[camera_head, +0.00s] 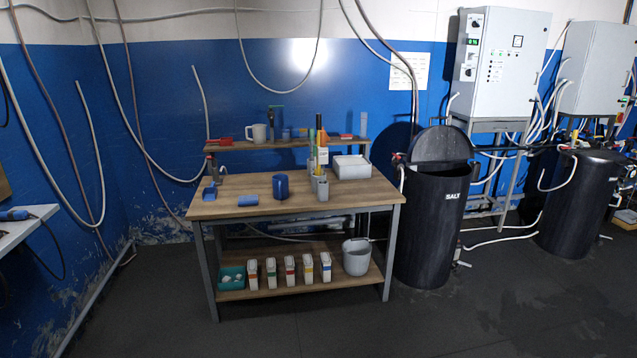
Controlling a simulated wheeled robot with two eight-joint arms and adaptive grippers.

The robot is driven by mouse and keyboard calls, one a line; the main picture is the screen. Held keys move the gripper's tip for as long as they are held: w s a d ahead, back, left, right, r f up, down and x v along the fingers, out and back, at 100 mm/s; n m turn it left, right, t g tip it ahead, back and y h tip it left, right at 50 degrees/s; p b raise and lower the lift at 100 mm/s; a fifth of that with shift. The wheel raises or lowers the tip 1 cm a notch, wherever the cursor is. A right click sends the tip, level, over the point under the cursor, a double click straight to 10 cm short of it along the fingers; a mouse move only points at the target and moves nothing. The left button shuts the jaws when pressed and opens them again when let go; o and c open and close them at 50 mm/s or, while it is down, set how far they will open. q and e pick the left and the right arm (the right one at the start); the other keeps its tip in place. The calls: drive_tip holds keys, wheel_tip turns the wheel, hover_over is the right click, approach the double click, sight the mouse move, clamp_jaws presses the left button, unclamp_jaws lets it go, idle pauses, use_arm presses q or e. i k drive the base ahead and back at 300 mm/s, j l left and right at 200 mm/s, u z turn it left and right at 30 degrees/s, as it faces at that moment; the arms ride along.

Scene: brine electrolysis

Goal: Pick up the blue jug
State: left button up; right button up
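The blue jug (281,186) stands upright on the wooden top of the workbench (235,208), a little left of the middle. It is dark blue, with what looks like a handle on its right side. Neither of my grippers shows in the head view, and nothing is touching the jug.
A white bin (351,167) sits at the back right. A black salt barrel (432,225) stands right of the bench. Floor in front is clear.

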sight(280, 182)
drive_tip(key=i, duration=2.55)
